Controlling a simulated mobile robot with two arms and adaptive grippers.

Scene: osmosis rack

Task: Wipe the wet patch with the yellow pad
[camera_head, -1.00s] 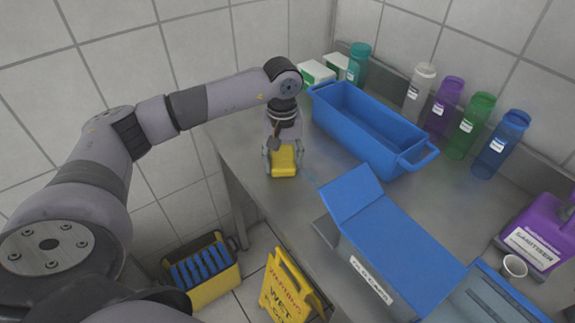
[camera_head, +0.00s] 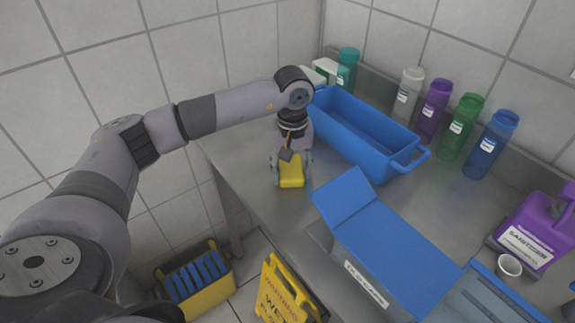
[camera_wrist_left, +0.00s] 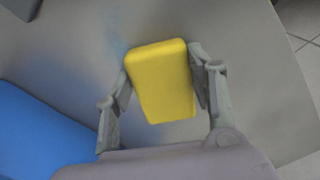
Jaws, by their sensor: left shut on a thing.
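My left gripper (camera_head: 291,182) is shut on the yellow pad (camera_head: 291,171), low over the steel counter (camera_head: 245,165). In the left wrist view the pad (camera_wrist_left: 160,82) sits between the two grey fingers of the left gripper (camera_wrist_left: 160,80). I cannot tell whether the pad touches the counter. A faint bluish wet patch (camera_wrist_left: 117,38) shows on the counter in the left wrist view, just left of the pad, with part perhaps hidden under pad and finger. In the head view the patch is hard to make out. My right gripper is not in view.
A blue tub (camera_head: 365,135) stands behind and right of the pad. A blue-lidded box (camera_head: 390,245) is in front and right. Several bottles (camera_head: 432,108) line the back wall. A purple sanitiser jug (camera_head: 538,232) and small cup (camera_head: 508,266) are at right. The counter's left edge is close.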

